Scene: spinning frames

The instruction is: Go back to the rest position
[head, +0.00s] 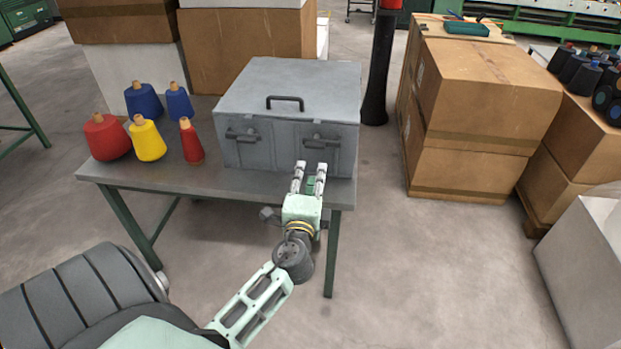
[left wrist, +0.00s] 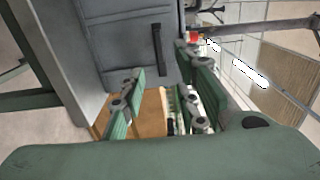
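My left gripper (head: 312,170) is in front of the grey metal box (head: 290,88), low by the right part of its front face. Its two fingers are apart with nothing held between them; the left wrist view also shows the open fingers (left wrist: 160,88). My right gripper is in neither view. The box stands on a grey table (head: 235,180) with its lid down. It has a black handle (head: 285,99) on top and latches on the front, the left latch (head: 242,136) in plain sight.
Blue, red and yellow thread cones (head: 148,140) stand on the table left of the box. Stacked cardboard boxes (head: 485,90) are to the right, a dark post (head: 379,70) behind. The floor (head: 430,260) right of the table is clear up to a pale block (head: 590,260).

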